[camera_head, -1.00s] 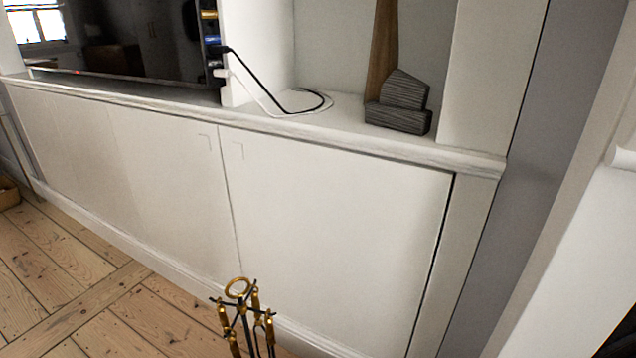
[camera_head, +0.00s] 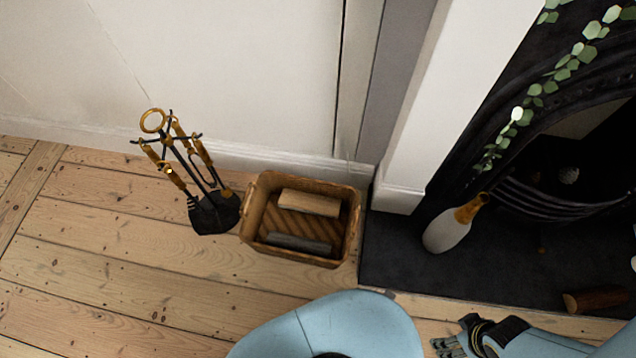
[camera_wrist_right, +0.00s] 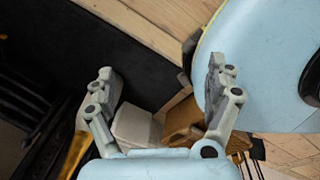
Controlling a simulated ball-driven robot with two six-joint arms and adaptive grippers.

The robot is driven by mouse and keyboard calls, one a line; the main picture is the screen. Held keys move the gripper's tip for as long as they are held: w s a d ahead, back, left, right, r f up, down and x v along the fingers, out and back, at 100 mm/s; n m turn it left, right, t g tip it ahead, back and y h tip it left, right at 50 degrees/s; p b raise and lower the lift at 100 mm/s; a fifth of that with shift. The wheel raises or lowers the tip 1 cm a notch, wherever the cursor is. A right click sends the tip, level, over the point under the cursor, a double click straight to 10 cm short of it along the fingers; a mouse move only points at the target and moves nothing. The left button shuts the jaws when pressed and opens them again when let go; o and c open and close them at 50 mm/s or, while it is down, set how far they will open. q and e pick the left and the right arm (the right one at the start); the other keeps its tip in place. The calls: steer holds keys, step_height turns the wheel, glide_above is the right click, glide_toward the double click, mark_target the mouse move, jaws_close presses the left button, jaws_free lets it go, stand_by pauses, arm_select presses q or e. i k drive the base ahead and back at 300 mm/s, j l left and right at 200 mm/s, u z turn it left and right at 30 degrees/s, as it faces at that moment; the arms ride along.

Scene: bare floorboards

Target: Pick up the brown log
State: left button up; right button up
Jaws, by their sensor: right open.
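A brown log (camera_head: 598,300) with a pale cut end lies on the dark hearth at the far right of the head view. A lighter brown log (camera_head: 309,203) and a dark grey log (camera_head: 299,243) lie in a wicker basket (camera_head: 349,240) on the floor. My right gripper (camera_head: 452,335) is at the bottom right, left of the hearth log and apart from both brown logs. In the right wrist view its jaws (camera_wrist_right: 160,78) are spread and empty, with part of the basket (camera_wrist_right: 184,118) beyond them. My left gripper is not in view.
A fire-tool stand (camera_head: 213,211) is left of the basket. A white and gold bottle-like object (camera_head: 453,229) stands on the hearth (camera_head: 395,250), before the dark fireplace. The floorboards (camera_head: 120,270) at the left are clear.

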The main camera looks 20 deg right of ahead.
mark_target(591, 299)
steer(key=z, duration=3.3)
steer(key=u, duration=0.4)
steer(key=i+l+u, duration=0.1)
steer(key=u, duration=0.25)
steer(key=l+u, duration=0.15)
steer(key=u, duration=0.25)
steer(key=l+u, duration=0.1)
steer(key=u, duration=0.3)
steer(key=l+u, duration=0.3)
steer(key=l, duration=0.3)
steer(key=l+u, duration=0.25)
steer(key=l, duration=0.35)
steer(key=l+u, duration=0.3)
steer(key=l, duration=0.35)
steer(key=k+l+u, duration=0.1)
steer(key=l+u, duration=0.2)
steer(key=l, duration=0.25)
steer(key=k+l, duration=0.1)
steer(key=l, duration=0.25)
steer(key=k+l, duration=0.1)
steer(key=l, duration=0.6)
steer(key=k+l, duration=0.15)
steer(key=l, duration=0.2)
